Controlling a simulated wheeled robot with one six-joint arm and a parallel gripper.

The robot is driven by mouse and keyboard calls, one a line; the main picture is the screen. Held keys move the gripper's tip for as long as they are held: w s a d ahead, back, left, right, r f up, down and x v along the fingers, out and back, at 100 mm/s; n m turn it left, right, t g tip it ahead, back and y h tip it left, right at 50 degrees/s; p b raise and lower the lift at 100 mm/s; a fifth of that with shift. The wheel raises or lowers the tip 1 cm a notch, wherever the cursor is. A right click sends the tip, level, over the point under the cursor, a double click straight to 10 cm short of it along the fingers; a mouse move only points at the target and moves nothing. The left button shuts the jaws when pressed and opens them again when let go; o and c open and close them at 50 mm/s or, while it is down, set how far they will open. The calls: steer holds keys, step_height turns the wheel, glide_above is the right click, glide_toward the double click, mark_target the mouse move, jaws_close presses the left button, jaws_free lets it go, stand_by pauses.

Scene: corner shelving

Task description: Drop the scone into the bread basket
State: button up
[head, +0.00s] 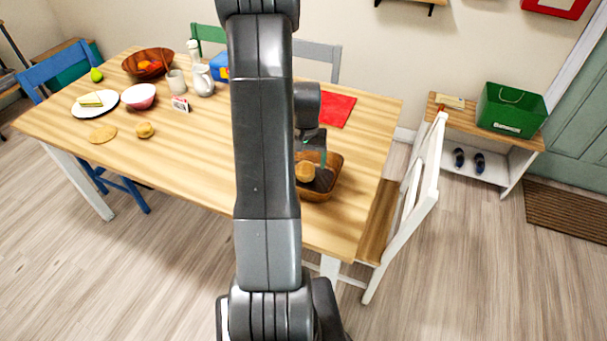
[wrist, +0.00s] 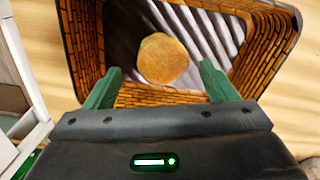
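The bread basket (head: 334,176) is a brown woven tray at the table's near right part; its wall (wrist: 84,45) and striped lining fill the wrist view. A round tan baked piece, seemingly the scone (head: 305,171), shows within the basket; in the wrist view the scone (wrist: 162,58) appears over the lining, between and beyond my fingertips. I cannot tell if it touches the lining. My gripper (wrist: 159,72) is open above the basket, with its green fingers apart from the scone on both sides. In the head view my arm hides part of the gripper.
Another small round baked piece (head: 145,130) and a flat tan disc (head: 103,134) lie at the table's left. A white chair (head: 425,180) is close on the right.

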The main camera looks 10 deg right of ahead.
step_height(320, 180, up, 14)
stand_by(0.7)
steer(key=shift+f, duration=0.2)
step_height(320, 180, down, 13)
steer(key=shift+f, duration=0.2)
steer(key=shift+r+p, duration=1.7)
steer(key=shift+r, duration=0.8)
steer(key=shift+f, duration=0.1)
